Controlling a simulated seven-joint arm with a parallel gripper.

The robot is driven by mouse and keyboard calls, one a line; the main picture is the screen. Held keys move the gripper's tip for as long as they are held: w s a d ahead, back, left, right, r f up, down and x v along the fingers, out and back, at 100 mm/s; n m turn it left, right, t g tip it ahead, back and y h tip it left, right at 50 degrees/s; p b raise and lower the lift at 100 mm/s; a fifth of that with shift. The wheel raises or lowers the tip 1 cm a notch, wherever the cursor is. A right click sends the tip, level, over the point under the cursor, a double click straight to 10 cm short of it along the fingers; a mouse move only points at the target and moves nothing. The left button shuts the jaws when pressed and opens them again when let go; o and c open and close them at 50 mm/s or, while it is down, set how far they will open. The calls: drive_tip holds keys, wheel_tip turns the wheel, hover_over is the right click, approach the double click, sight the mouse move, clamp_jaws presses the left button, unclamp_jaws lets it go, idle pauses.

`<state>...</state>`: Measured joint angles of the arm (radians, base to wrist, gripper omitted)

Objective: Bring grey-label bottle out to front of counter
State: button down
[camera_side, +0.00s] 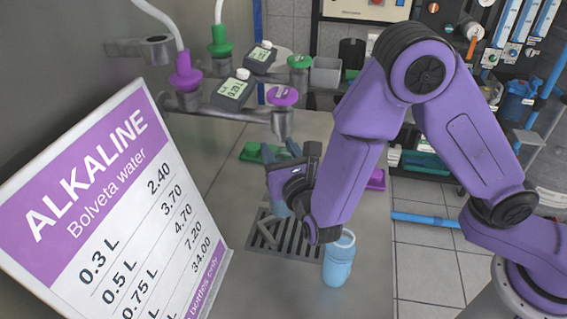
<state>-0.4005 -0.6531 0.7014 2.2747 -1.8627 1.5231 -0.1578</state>
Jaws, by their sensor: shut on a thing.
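My gripper (280,178) is over the counter, behind the drain grate in this view, and mostly hidden by its own wrist. It is shut on a bluish bottle (280,208), of which only a small part shows below the gripper. Its label is hidden, so I cannot tell whether it is grey. Another light blue bottle (339,262) stands upright at the front of the counter (290,295), right of the grate and apart from the gripper. No grey label can be made out on it.
A large "ALKALINE" price sign (120,205) stands at the left. Taps with a purple cap (283,96) and a green cap (300,62) overhang the back. A drain grate (268,238) lies in the counter. A green item (258,152) and a purple item (376,180) lie behind.

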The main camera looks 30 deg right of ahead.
drive_tip(key=shift+r, duration=0.3)
drive_tip(key=shift+d, duration=0.2)
drive_tip(key=s+d+r+h, duration=0.1)
drive_tip(key=d+r, duration=0.2)
drive_tip(key=d, duration=2.1)
drive_tip(key=shift+s+d+m, duration=0.2)
drive_tip(key=shift+d+m, duration=0.15)
drive_tip(key=shift+m, duration=0.05)
